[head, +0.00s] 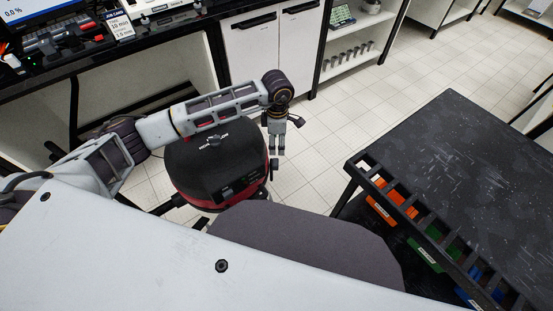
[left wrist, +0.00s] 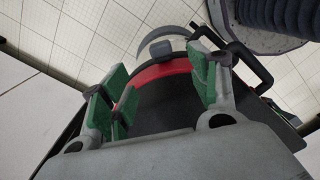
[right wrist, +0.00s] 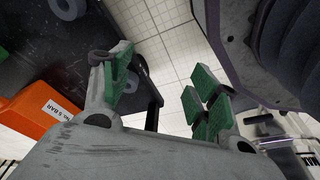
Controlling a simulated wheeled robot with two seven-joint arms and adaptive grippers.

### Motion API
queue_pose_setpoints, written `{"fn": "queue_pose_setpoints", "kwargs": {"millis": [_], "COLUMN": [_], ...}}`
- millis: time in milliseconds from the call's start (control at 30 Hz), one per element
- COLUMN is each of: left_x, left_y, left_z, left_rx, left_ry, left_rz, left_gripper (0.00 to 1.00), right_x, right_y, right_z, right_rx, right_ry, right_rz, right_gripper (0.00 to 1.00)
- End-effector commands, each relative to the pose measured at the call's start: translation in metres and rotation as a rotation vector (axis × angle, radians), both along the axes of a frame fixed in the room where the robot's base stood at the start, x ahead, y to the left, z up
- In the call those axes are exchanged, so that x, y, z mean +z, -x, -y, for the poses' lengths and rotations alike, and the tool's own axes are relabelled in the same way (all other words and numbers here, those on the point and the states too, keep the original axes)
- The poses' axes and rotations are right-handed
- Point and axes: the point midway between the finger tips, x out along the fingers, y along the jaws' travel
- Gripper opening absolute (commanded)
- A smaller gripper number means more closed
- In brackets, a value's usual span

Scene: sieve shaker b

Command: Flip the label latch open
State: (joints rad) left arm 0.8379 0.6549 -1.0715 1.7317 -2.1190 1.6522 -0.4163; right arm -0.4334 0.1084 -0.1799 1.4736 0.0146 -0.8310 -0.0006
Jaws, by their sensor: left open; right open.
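I cannot make out a label latch in any view. A white label card (head: 119,25) with printed text, "10 min" among it, stands on the black bench at the upper left. My left gripper (head: 277,147) hangs pointing down over the floor, to the right of the bench and away from it. In the left wrist view its green-padded fingers (left wrist: 160,82) are apart with nothing between them. My right gripper is outside the head view. In the right wrist view its green-padded fingers (right wrist: 160,82) are apart and empty, near an orange bin (right wrist: 40,110).
The black bench (head: 160,38) at the upper left carries a screen (head: 35,10) and tools. White cabinets (head: 272,50) stand beside it. A black table (head: 460,150) with orange, green and blue bins below its edge is at the right. Tiled floor lies between.

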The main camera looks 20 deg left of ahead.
Motion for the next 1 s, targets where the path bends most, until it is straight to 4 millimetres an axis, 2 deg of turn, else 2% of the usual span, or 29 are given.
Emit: {"fn": "queue_pose_setpoints", "kwargs": {"millis": [567, 767, 1000], "left_x": [-0.005, -0.021, -0.052], "left_y": [0.000, 0.000, 0.001], "left_z": [-0.001, 0.000, -0.001], "left_rx": [-0.002, -0.001, -0.002], "left_ry": [-0.006, -0.004, -0.005], "left_rz": [0.003, 0.001, 0.000], "left_gripper": [0.61, 0.61, 0.61], "right_x": [0.001, 0.005, 0.011], "right_y": [-0.001, -0.003, -0.006], "right_z": [-0.001, -0.002, -0.006], "right_rx": [0.000, 0.001, 0.002], "right_ry": [-0.001, -0.002, -0.005], "right_rz": [0.000, -0.004, -0.010], "right_gripper": [0.61, 0.61, 0.61]}}
